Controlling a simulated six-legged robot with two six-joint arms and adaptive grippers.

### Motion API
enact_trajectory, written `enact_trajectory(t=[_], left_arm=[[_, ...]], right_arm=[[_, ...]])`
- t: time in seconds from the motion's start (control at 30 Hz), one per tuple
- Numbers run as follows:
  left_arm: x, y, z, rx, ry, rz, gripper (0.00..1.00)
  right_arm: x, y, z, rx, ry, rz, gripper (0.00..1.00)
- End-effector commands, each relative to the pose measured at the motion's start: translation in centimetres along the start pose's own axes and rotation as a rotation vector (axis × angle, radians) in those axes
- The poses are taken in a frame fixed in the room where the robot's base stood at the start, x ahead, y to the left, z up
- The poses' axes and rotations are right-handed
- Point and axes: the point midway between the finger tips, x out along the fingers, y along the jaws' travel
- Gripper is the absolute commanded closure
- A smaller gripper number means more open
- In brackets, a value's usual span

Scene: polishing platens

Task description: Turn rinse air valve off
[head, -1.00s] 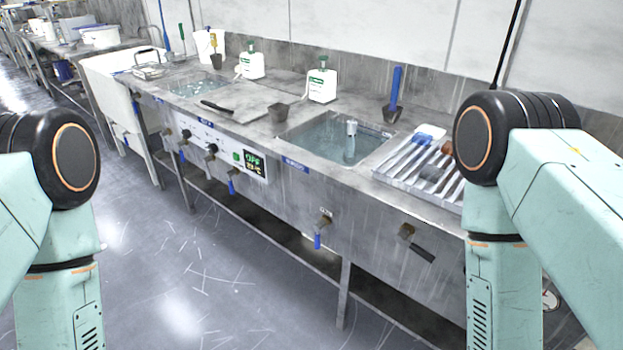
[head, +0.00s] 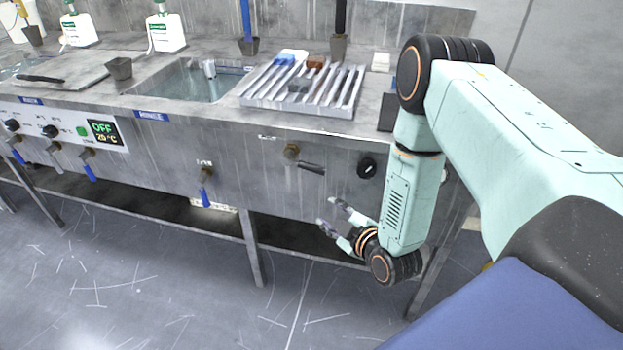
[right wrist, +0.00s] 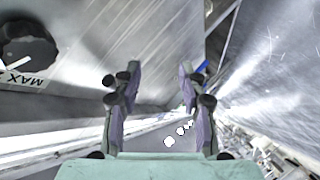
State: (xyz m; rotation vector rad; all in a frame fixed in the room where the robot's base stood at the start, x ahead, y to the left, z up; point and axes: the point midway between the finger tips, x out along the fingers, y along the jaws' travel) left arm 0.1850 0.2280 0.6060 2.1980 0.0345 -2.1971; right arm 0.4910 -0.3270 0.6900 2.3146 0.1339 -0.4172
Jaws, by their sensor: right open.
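A brass valve (head: 291,150) with a black lever handle (head: 312,167) sits on the steel front panel, right of the rinse sink, in the head view. The lever points right and slightly down. The small label above it is too blurred to read. My right gripper (head: 329,213) is below and slightly right of this lever, apart from it, with its fingers pointing up-left. It is open and empty. In the right wrist view, the two fingers (right wrist: 158,85) stand apart with nothing between them. My left gripper is not in view.
A black knob (head: 367,167) is on the panel above my right gripper; it also shows in the wrist view (right wrist: 28,45), beside a "MAX" label. A blue-handled valve (head: 205,190) hangs to the left. A ribbed tray (head: 252,98) lies on the counter. The floor in front is clear.

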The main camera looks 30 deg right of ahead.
Motion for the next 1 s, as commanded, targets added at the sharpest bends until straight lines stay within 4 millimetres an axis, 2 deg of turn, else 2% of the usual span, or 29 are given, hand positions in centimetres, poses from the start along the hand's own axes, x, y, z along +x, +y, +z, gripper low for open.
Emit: enact_trajectory(t=[0.03,0.1,0.2,0.3,0.47,0.8,1.0], left_arm=[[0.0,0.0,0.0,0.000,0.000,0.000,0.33],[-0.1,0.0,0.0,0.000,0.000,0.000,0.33],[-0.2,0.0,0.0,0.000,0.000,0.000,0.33],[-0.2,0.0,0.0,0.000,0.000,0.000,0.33],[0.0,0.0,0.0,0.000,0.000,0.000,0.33],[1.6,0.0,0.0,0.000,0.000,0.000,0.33],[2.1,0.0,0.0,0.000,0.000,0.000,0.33]], right_arm=[[0.6,1.7,-1.0,-0.102,0.058,0.066,0.59],[0.8,3.5,-2.6,-0.238,0.122,0.145,0.59],[0.7,5.0,-4.1,-0.383,0.172,0.227,0.59],[0.4,5.5,-4.6,-0.469,0.179,0.266,0.59],[0.9,5.6,-4.8,-0.514,0.177,0.277,0.59],[5.6,6.6,-5.9,-0.513,0.177,0.276,0.59],[7.4,7.0,-6.3,-0.511,0.175,0.274,0.59]])
